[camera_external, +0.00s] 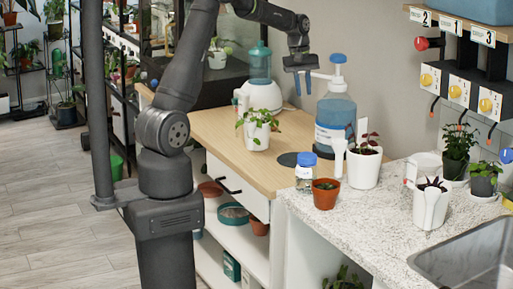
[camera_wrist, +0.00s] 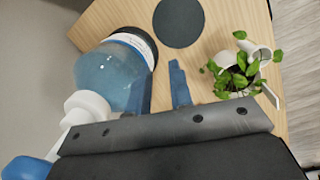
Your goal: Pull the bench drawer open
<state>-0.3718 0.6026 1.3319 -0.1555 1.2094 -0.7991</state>
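The bench (camera_external: 215,130) has a light wood top, and its white drawer front (camera_external: 250,203) sits just below that top. A dark bar handle (camera_external: 230,186) is on the drawer front. The drawer looks shut, and my arm covers part of the bench's left side. My gripper (camera_external: 303,84) is up above the bench top, well away from the handle, with its blue fingers pointing down. In the wrist view my gripper (camera_wrist: 162,88) shows its two fingers apart with nothing between them. The drawer front and handle do not show in the wrist view.
A large blue bottle with a pump (camera_external: 335,115) stands beside my gripper. A potted plant (camera_external: 258,130) and a dark round pad (camera_external: 291,159) are on the bench top. A stone counter (camera_external: 380,220) with pots stands to the right. Floor (camera_external: 60,220) to the left is clear.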

